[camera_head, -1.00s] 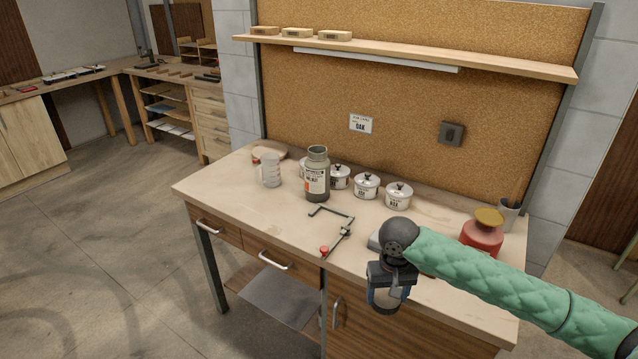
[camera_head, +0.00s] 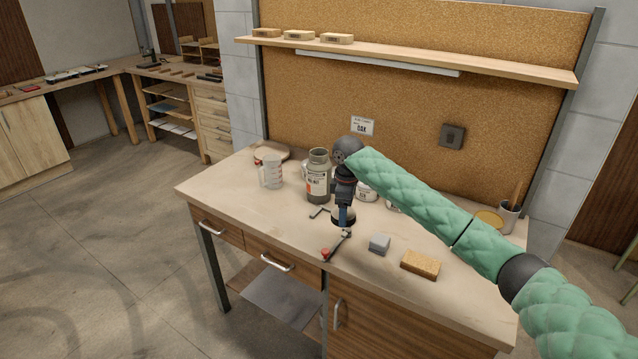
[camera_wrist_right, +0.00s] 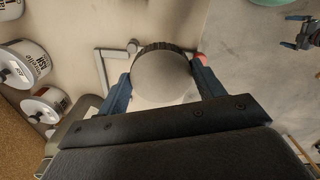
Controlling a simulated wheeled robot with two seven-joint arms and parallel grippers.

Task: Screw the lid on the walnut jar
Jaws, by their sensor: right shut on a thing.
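The walnut jar (camera_head: 318,180) is an open, lidless grey-brown jar with a white and orange label, standing upright near the back middle of the bench. My right gripper (camera_head: 344,224) is just right of and in front of the jar, pointing down. It is shut on a round dark lid (camera_head: 343,218), held above the bench. In the right wrist view the lid (camera_wrist_right: 163,76) shows as a grey disc with a ribbed rim between the two blue fingers (camera_wrist_right: 163,90). The jar is not clearly seen there.
A dark clamp (camera_head: 320,213) with a red-tipped handle lies below the lid. White lidded pots (camera_head: 366,192) stand behind my arm. A clear measuring jug (camera_head: 271,172) stands left of the jar.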

